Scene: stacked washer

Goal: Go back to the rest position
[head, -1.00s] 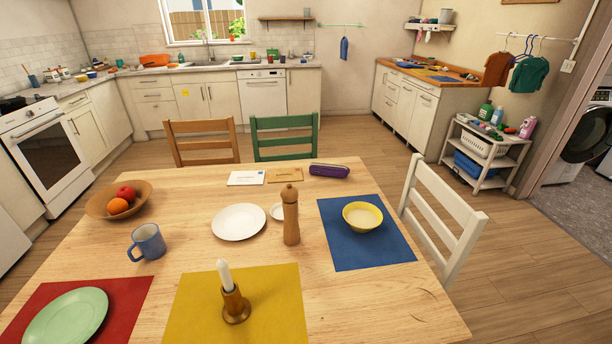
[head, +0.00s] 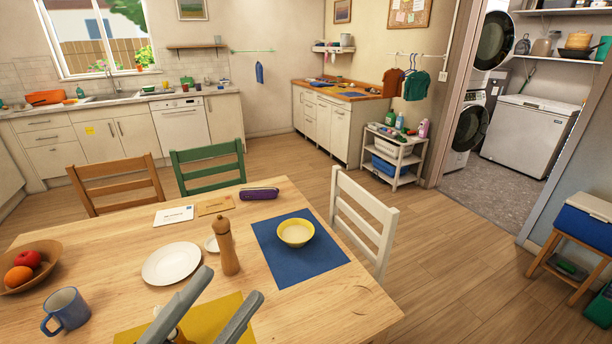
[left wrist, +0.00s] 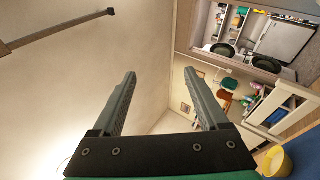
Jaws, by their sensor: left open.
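My left gripper (head: 212,308) shows at the bottom of the head view as two grey fingers held apart. It is above the near part of the dining table, in front of the yellow placemat (head: 222,318), and hides most of the candle holder. In the left wrist view the left gripper (left wrist: 160,95) is open with nothing between its fingers, and wall and ceiling lie behind it. My right gripper is in neither view. The stacked washer (head: 490,45) stands in the side room at the upper right of the head view.
The wooden table (head: 110,262) carries a white plate (head: 171,263), a pepper mill (head: 226,247), a yellow bowl (head: 295,233) on a blue placemat (head: 275,262), and a blue mug (head: 66,311). A white chair (head: 362,222) stands at its right side.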

